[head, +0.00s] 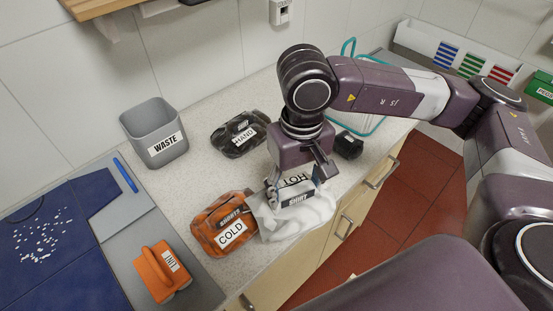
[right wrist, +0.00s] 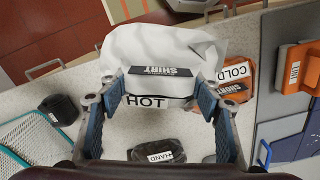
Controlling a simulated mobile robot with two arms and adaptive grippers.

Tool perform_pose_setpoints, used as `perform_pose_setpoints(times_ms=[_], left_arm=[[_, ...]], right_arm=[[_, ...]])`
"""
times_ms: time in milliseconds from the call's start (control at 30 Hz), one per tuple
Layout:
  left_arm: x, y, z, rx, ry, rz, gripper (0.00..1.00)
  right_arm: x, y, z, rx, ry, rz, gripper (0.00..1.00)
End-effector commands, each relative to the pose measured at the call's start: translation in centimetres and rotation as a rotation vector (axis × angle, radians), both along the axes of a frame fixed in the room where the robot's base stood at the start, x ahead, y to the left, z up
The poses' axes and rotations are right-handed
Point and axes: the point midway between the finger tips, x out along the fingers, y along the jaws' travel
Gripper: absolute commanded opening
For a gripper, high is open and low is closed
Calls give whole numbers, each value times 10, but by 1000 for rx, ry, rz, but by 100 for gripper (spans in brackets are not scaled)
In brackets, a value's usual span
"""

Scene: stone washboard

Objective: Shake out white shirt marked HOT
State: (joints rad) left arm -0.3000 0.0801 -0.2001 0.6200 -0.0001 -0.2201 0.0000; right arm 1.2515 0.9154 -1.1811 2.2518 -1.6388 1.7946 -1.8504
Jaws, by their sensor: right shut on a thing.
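The white shirt (head: 300,218), with a HOT label and a SHIRT tag, is at the counter's front edge in the head view. It is right beside the orange COLD bundle (head: 217,222). My right gripper (head: 293,188) reaches down from above and is shut on the shirt's labelled end. In the right wrist view the shirt (right wrist: 165,48) bulges beyond the two blue-padded fingers (right wrist: 160,96), with the HOT label between them. I cannot tell whether its underside touches the counter. My left gripper is in neither view.
A black HAND bundle (head: 238,134) and a grey WASTE bin (head: 157,132) stand behind. An orange LINT brush (head: 160,272) lies at front left. A teal-rimmed wire basket (head: 372,124) and a small black object (head: 349,144) are at right. The counter's middle is partly clear.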

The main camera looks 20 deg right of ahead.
Motion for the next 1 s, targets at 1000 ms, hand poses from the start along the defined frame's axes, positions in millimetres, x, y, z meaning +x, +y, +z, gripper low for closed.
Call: perform_pose_setpoints(times_ms=[1000], left_arm=[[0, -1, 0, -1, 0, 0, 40]], right_arm=[[-1, 0, 126, 0, 9, 2, 29]])
